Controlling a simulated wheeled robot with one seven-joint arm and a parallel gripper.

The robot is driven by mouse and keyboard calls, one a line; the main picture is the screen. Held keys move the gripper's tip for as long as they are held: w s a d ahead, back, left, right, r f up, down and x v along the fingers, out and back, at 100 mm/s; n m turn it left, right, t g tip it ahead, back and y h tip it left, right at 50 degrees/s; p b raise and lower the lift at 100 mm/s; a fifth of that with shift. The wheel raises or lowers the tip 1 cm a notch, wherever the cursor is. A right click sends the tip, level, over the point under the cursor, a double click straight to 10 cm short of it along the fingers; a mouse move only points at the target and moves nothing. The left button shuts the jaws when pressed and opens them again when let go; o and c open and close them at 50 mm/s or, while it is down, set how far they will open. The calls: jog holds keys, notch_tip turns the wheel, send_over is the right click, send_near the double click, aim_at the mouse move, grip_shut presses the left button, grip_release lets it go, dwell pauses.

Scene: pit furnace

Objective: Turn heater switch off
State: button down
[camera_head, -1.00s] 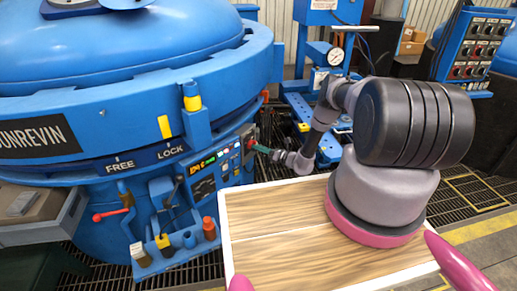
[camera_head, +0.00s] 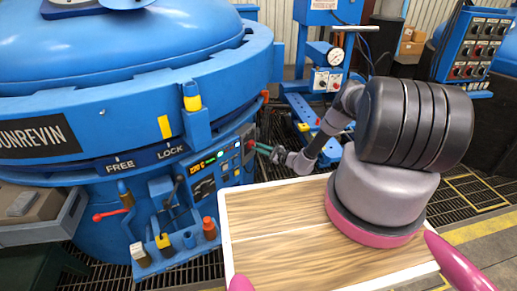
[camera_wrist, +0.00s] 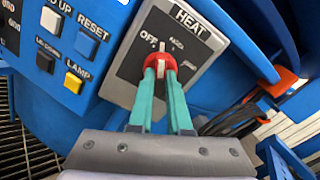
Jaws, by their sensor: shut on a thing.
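The heater switch is a red knob with a white pointer (camera_wrist: 160,64), on a grey plate marked HEAT (camera_wrist: 189,22) in the wrist view. The white pointer stands roughly upright in the picture, its tip just right of the OFF label. My gripper (camera_wrist: 161,75) has two teal fingers shut on the red knob, one at each side. In the head view my gripper (camera_head: 258,148) reaches from the right to the right end of the control panel (camera_head: 212,165). The knob is small there and its pointer cannot be read.
Left of the switch plate are a RESET button (camera_wrist: 86,48), a yellow LAMP button (camera_wrist: 73,83) and other buttons. A blue furnace (camera_head: 120,85) fills the left. A wooden-topped tray (camera_head: 290,225) lies in front. Another control box (camera_head: 478,48) stands at the back right.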

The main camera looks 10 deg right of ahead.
jog(key=shift+d+f+n, duration=0.1)
jog(key=shift+n, duration=2.1)
jog(key=c, duration=0.9)
grip_release()
jog(key=shift+o, duration=0.2)
jog(key=v, duration=1.1)
